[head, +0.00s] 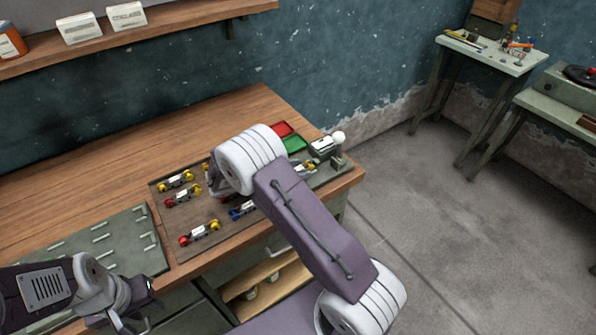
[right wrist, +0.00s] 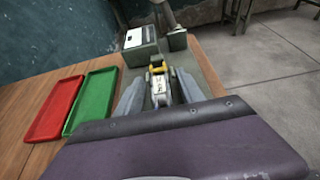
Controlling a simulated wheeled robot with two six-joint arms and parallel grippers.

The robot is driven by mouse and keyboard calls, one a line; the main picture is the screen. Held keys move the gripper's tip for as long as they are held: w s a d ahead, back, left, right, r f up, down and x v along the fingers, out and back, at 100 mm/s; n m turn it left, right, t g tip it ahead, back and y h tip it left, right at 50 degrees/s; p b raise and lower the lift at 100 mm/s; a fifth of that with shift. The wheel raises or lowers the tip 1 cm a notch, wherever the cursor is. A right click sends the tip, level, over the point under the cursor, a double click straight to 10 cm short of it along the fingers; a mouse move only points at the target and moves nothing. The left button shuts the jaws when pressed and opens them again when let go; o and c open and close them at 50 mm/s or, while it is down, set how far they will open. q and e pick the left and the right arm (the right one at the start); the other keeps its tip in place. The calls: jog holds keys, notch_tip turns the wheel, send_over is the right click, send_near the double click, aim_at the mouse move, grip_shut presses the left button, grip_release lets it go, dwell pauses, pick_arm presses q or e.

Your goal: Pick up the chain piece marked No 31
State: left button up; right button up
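Several small chain pieces with coloured ends and white labels lie on the dark mat (head: 222,238) on the bench. One has red and yellow ends (head: 200,232); another has a blue end (head: 243,210). No label is legible, so I cannot tell which is No 31. In the right wrist view a chain piece with a yellow end (right wrist: 158,87) lies between the fingers of my right gripper (right wrist: 160,78). The fingers look open, one on each side of it. In the head view my right arm hides this gripper. My left gripper (head: 148,304) is open and empty at the bench's front edge.
A red tray (right wrist: 54,108) and a green tray (right wrist: 92,102) lie left of my right gripper. A small box device (right wrist: 140,45) with a post stands just beyond it. A green slotted board (head: 110,243) lies at the left. The rear bench top is clear.

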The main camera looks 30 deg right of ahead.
aim_at(297, 169)
grip_shut()
jog(key=shift+w+r, duration=0.1)
jog(key=shift+r, duration=0.4)
notch_tip(297, 169, up, 3)
jog(key=shift+f, duration=0.1)
jog(key=s+d+r, duration=0.7)
jog(key=s, duration=0.2)
jog(key=shift+s, duration=0.3)
